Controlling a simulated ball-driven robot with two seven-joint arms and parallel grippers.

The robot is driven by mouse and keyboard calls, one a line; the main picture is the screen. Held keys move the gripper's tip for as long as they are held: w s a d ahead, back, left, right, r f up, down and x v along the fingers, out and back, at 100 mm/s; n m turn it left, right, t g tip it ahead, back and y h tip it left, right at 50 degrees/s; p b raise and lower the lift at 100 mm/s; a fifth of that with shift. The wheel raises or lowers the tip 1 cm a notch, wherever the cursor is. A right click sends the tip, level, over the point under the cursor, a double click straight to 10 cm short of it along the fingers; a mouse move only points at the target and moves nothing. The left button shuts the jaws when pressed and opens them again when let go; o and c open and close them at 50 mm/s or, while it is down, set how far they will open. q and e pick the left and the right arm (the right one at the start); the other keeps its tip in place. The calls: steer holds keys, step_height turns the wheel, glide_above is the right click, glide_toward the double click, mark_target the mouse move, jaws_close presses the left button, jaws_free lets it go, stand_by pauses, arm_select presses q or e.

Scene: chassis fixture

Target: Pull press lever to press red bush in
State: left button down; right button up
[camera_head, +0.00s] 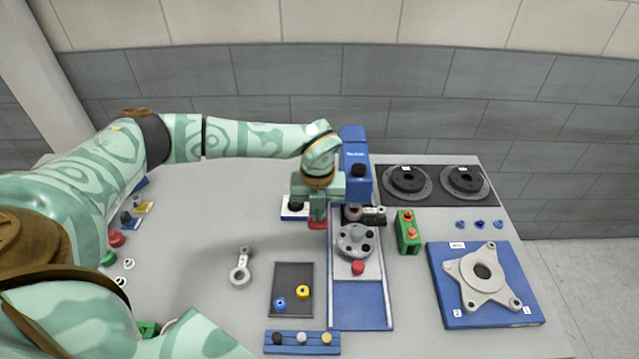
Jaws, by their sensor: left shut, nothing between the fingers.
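The blue press (356,150) stands at the back middle, with a black knob on its column and a long blue base (360,310) running toward me. A grey round part with several dark holes (354,240) sits on the base. A small red round piece (358,267) lies in front of it; I cannot tell whether it is the bush. My left gripper (318,212) points down just left of the press column, shut and empty. A red piece (317,225) shows right under its fingertips; contact is unclear. I cannot make out the lever, and my gripper hides part of the press.
A green block (408,232) stands right of the press. A blue plate (455,316) with a grey bracket (483,278) lies at the right. A dark tray (293,276) with blue and yellow rings and a grey link (241,267) lie left of the base.

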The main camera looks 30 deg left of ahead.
arm_select(q)
steer(key=shift+a+f, duration=0.1)
steer(key=shift+f, duration=0.2)
steer(key=shift+w+f+b, duration=0.15)
steer(key=shift+f+b, duration=0.2)
steer(key=shift+f, duration=0.55)
steer(key=shift+w+a+f+b, duration=0.15)
steer(key=shift+f+b, duration=0.2)
steer(key=shift+f, duration=0.1)
stand_by(0.4)
steer(key=shift+w+a+f+b, duration=0.1)
steer(key=shift+w+f+b, duration=0.05)
steer(key=shift+f+b, duration=0.3)
steer(key=shift+f, duration=0.15)
stand_by(0.4)
